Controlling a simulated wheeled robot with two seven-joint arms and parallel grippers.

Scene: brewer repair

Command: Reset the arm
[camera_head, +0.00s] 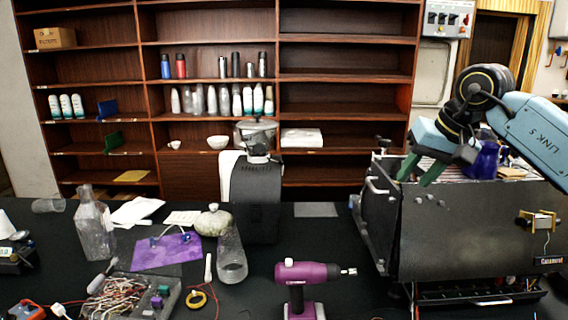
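My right arm comes in from the right, with a blue link and black joint rings. My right gripper (418,175) points down and left over the top left corner of the dark brewer (470,215). Its two green fingers are spread apart, with nothing seen between them. Whether the fingertips touch the brewer's top edge I cannot tell. A dark blue object (485,158) sits on the brewer's top, close to the right of the gripper and partly behind my arm. My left gripper is not in view.
A purple drill (307,283) stands at the front of the black table (370,295). A coffee grinder (257,175), a glass carafe (231,258), a clear bottle (95,225) and a tray of wires (130,295) stand to the left. Shelves (215,75) line the back wall.

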